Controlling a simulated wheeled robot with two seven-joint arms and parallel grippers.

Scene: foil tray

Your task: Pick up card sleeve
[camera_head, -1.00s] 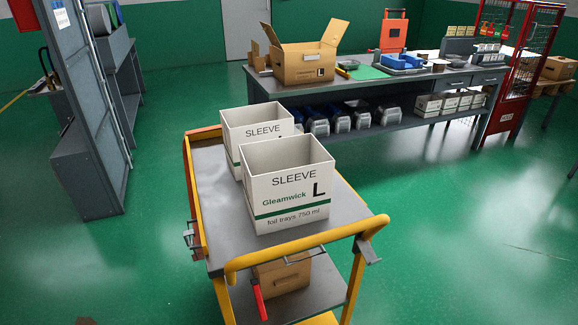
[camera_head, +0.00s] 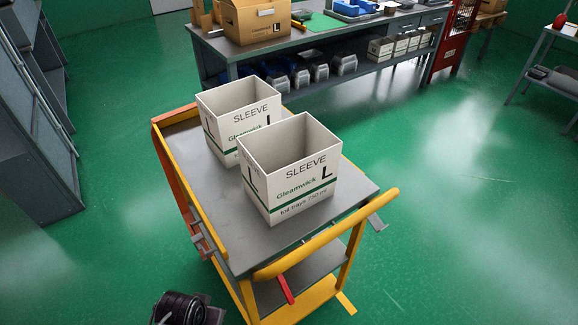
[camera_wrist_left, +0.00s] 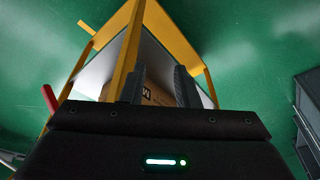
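Two open-topped white card sleeves with a green stripe and "SLEEVE" and "L" print stand upright on the cart's top shelf in the head view. The nearer card sleeve (camera_head: 290,180) is in front of and to the right of the farther card sleeve (camera_head: 222,112). In the left wrist view my left gripper (camera_wrist_left: 159,78) has its two dark fingers apart, with nothing held between them. A black part of my arm shows at the bottom of the head view, left of the cart and apart from the sleeves. My right gripper is in neither current view.
The cart (camera_head: 235,250) has yellow rails and a push handle (camera_head: 330,235) at its near end. Its yellow frame (camera_wrist_left: 133,40) and a cardboard box (camera_wrist_left: 155,92) show beyond my left fingers. A workbench (camera_head: 225,45) with an open carton (camera_head: 258,25) stands behind.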

